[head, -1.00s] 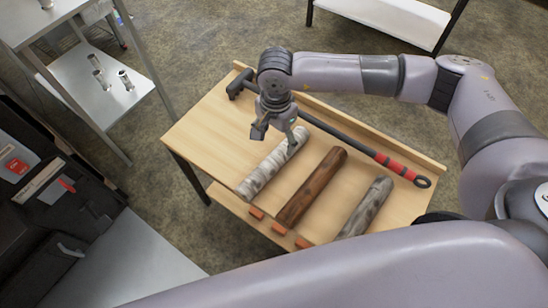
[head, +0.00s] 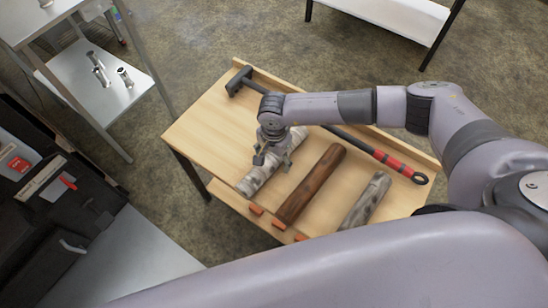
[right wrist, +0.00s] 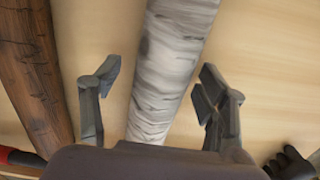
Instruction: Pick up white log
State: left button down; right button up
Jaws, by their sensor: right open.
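The white log (head: 254,181), pale birch bark with dark marks, lies on the wooden table (head: 205,135), leftmost of three logs. In the right wrist view the white log (right wrist: 172,70) runs between the two fingers. My right gripper (head: 270,160) is above the middle of the log and hides part of it. In the right wrist view my right gripper (right wrist: 158,95) is open, one finger on each side of the log with gaps between. My left gripper is not in view.
A brown log (head: 312,185) and a grey log (head: 364,203) lie to the right. A long-handled maul (head: 350,140) lies along the table's back edge. Metal shelving (head: 115,90) stands at the left. The table's left end is clear.

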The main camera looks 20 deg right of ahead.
jog(key=shift+c, duration=0.4)
jog(key=c, duration=1.5)
